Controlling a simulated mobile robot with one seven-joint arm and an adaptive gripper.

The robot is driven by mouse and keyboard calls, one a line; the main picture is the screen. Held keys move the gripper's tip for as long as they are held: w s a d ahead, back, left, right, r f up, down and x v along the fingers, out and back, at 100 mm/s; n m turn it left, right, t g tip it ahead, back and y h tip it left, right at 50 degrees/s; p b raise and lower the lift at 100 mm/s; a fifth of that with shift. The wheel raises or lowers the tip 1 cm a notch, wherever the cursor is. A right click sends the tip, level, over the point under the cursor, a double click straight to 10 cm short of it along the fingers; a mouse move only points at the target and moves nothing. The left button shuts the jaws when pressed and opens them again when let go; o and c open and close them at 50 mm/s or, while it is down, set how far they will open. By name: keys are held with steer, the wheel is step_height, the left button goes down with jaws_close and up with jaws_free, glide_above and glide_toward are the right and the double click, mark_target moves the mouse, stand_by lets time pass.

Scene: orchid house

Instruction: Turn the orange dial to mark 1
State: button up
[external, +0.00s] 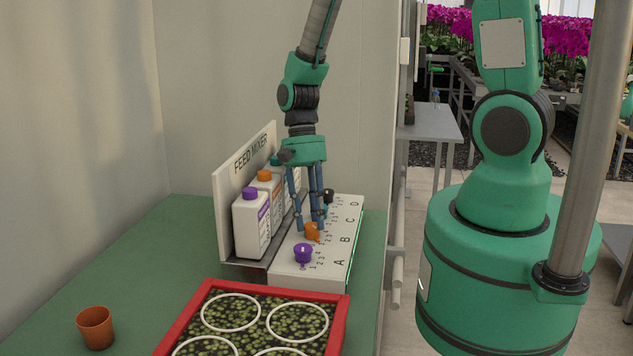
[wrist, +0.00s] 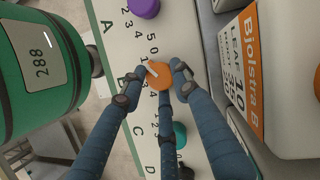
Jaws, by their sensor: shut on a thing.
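The orange dial (external: 312,234) sits on the sloped white panel (external: 290,272) of the feed mixer, in the row marked B. It also shows in the wrist view (wrist: 160,77), with a pale pointer line toward the upper left. The small numbers around it are partly covered by my fingers, so I cannot tell its exact mark. My three-fingered gripper (external: 314,222) reaches down from above and is shut on the orange dial. In the wrist view its blue fingers (wrist: 158,84) close around the dial from several sides.
A purple dial (external: 303,253) is on the near side, a teal dial (wrist: 180,135) and a black dial (external: 328,195) beyond. Bottles (external: 250,225) stand close behind the panel. A red-rimmed tray (external: 338,325) and an orange pot (external: 95,327) are in front.

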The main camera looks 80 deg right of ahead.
steer(key=shift+n, duration=0.5)
steer(key=o, duration=1.2)
steer(key=shift+c, duration=0.2)
steer(key=shift+w+r, duration=0.1)
steer(key=shift+r, duration=0.1)
steer(key=v, duration=1.1)
steer(key=shift+w+r, duration=0.2)
steer(key=shift+r, duration=0.1)
steer(key=shift+d, duration=0.1)
